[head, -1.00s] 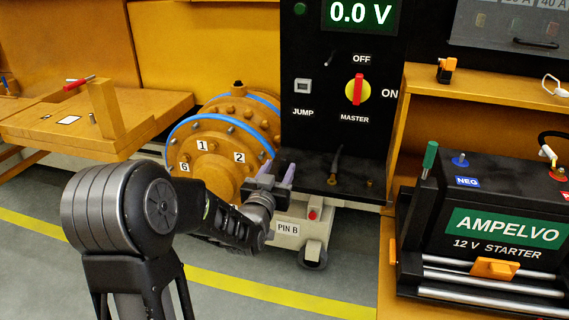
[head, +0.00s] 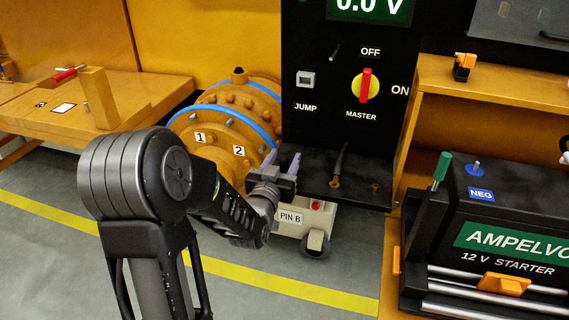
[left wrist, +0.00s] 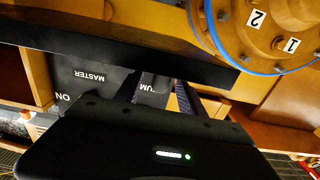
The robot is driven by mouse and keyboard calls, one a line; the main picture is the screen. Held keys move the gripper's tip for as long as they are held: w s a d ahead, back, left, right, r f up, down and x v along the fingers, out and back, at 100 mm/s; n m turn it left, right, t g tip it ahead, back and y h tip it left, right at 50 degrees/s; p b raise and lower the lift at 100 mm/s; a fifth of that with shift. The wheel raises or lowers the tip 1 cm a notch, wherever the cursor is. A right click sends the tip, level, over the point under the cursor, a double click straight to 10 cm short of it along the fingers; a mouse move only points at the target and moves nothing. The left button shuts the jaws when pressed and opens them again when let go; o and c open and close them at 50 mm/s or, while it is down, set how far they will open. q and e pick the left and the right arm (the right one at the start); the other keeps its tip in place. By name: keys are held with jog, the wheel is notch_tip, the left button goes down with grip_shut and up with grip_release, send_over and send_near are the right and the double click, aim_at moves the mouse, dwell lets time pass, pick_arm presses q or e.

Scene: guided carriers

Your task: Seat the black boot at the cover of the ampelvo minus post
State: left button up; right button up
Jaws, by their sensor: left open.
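The Ampelvo battery (head: 510,215) is a black box at the right, cut by the picture edge. Its minus post (head: 475,168) shows as a blue piece above a blue NEG label (head: 481,194). A black cable piece (head: 341,160) with a copper-coloured lug stands on the dark ledge under the panel. I cannot tell whether the black boot is on it. My right gripper is not in view.
The black switch panel (head: 345,80) rises behind the ledge (head: 318,178). An orange drum (head: 215,140) with blue bands stands behind my left arm. A green-handled tool (head: 441,168) stands at the battery's left side. An orange shelf (head: 435,75) is behind the battery.

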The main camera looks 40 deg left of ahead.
pick_arm(q)
grip_shut()
dwell(0.6)
